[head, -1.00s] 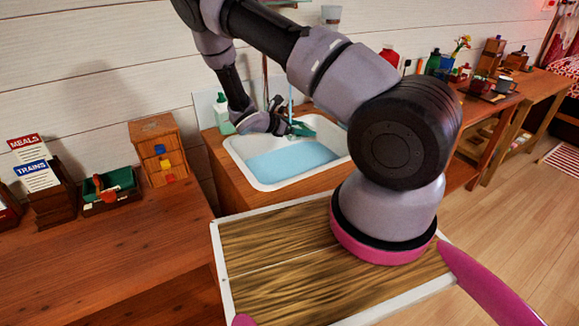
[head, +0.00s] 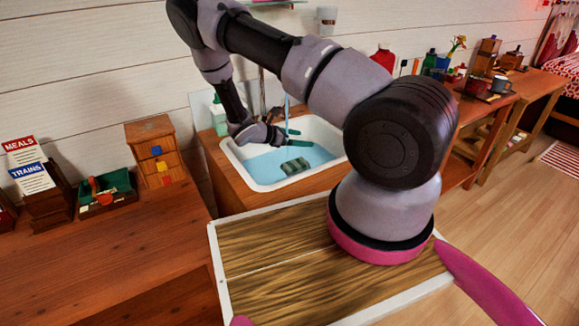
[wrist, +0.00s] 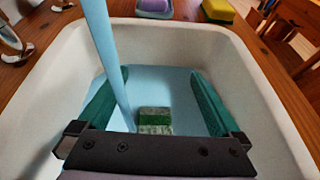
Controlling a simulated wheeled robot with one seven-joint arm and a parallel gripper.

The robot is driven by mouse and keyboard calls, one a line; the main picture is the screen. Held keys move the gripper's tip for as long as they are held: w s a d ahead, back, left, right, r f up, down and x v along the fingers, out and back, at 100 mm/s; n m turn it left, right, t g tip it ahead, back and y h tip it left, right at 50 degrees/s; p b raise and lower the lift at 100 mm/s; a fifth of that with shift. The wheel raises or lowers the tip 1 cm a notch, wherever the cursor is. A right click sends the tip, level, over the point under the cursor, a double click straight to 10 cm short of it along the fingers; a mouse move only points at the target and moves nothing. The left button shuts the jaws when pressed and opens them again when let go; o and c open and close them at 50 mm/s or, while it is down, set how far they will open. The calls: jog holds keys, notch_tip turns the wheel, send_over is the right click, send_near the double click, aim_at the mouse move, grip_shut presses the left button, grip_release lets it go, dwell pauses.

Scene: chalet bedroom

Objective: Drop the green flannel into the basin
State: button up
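The green flannel (head: 295,166), a small folded block with pale and dark green bands, lies in the basin (head: 240,157) on or in the blue water. It also shows in the wrist view (wrist: 154,121), below and between the two fingers. My gripper (head: 294,138) is over the basin, above and apart from the flannel. Its teal fingers stand wide apart with nothing between their tips in the wrist view (wrist: 158,73). The white basin rim surrounds both fingers.
A stream of water (wrist: 105,50) falls into the basin close to my left finger. A yellow sponge (wrist: 218,10) and a purple soap dish (wrist: 153,8) sit behind the rim. A green-white bottle (head: 219,115) stands at the basin's back left.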

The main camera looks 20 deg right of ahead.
jog(key=v, duration=1)
jog(key=shift+a, duration=0.35)
jog(key=shift+r, duration=0.15)
jog(key=s+r+m+g+y, duration=0.1)
jog(key=s+r+m+y, duration=0.2)
jog(key=r+m, duration=0.35)
jog(key=s+d+r+m+y, duration=0.1)
jog(key=s+r+m+y, duration=0.25)
jog(key=r, duration=0.65)
jog(key=s+r+m+g+y, duration=0.1)
jog(key=s+r+m+y, duration=0.25)
jog(key=r, duration=0.55)
jog(key=s+a+r+m+t+y, duration=0.2)
jog(key=s+r+m+t+y, duration=0.3)
jog(key=s+r+m, duration=0.5)
jog(key=s+r+t, duration=0.2)
jog(key=s+r, duration=0.4)
jog(key=r, duration=0.1)
jog(key=shift+s+a, duration=0.15)
jog(key=shift+s, duration=0.2)
